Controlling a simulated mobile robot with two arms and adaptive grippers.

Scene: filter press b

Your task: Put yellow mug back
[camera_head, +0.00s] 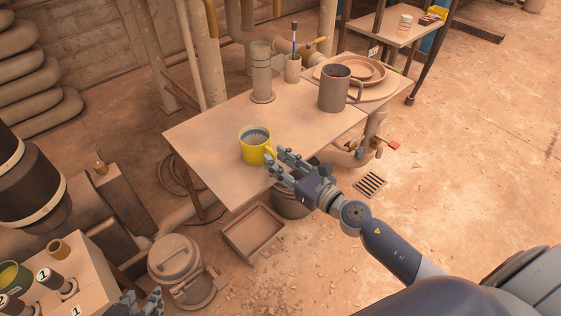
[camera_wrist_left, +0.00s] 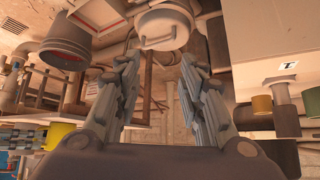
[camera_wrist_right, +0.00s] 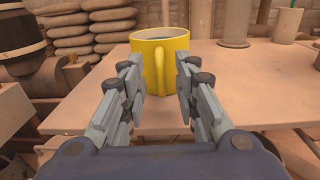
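The yellow mug (camera_head: 255,145) stands upright on the wooden table (camera_head: 215,135), close to its front edge. Its inside looks grey-blue. My right gripper (camera_head: 285,165) is just to the right of the mug, at its handle side. In the right wrist view the yellow mug (camera_wrist_right: 160,50) is straight ahead, and its handle lies between the open fingers of my right gripper (camera_wrist_right: 160,85). I cannot tell whether the fingers touch the handle. My left gripper (camera_head: 145,303) is low at the bottom left, far from the mug. In the left wrist view my left gripper (camera_wrist_left: 157,75) is open and empty.
On the table stand a large brown mug (camera_head: 334,90), a cup with brushes (camera_head: 293,68), a tall cylinder (camera_head: 262,75) and stacked plates (camera_head: 360,70). A lidded canister (camera_head: 180,265) and an open box (camera_head: 253,232) are on the floor. A numbered block (camera_head: 95,265) is at lower left.

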